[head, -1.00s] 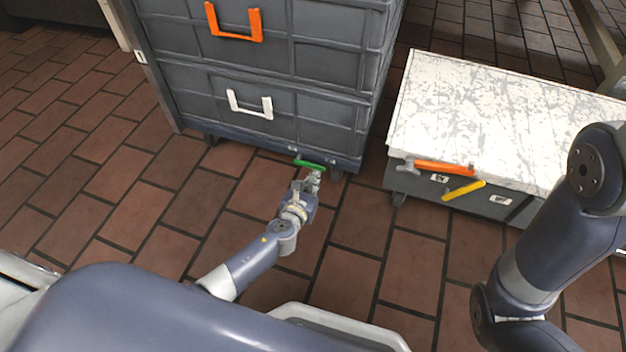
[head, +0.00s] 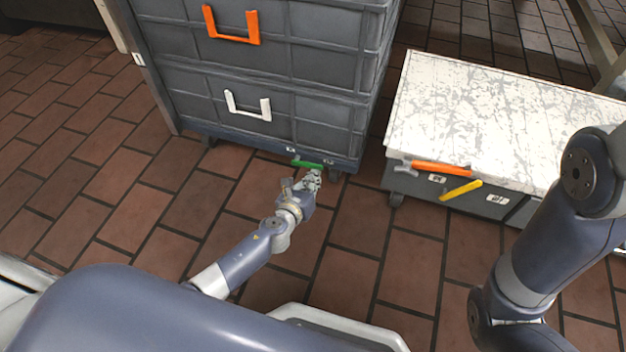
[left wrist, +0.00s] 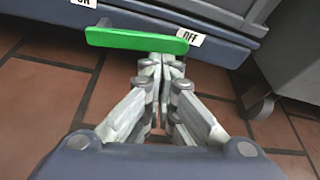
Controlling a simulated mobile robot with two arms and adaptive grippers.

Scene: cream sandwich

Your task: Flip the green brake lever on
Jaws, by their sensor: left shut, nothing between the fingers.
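The green brake lever (head: 307,164) is on the low front edge of the grey crate cart. In the left wrist view the lever (left wrist: 140,40) lies nearly level, its long arm reaching right to the OFF label (left wrist: 190,38). The ON label (left wrist: 84,3) is at the upper left, partly cut off. My left gripper (head: 312,177) is shut and empty, close in front of the lever. In the left wrist view its fingertips (left wrist: 163,60) are just below the lever's right half; I cannot tell whether they touch it. My right gripper is out of view; only my right arm shows.
The cart carries stacked grey crates with an orange handle (head: 232,40) and a white handle (head: 248,112). To the right stands a low white-topped cart (head: 480,110) with an orange lever (head: 440,168) and a yellow lever (head: 461,191). The brick floor (head: 130,190) left of my gripper is clear.

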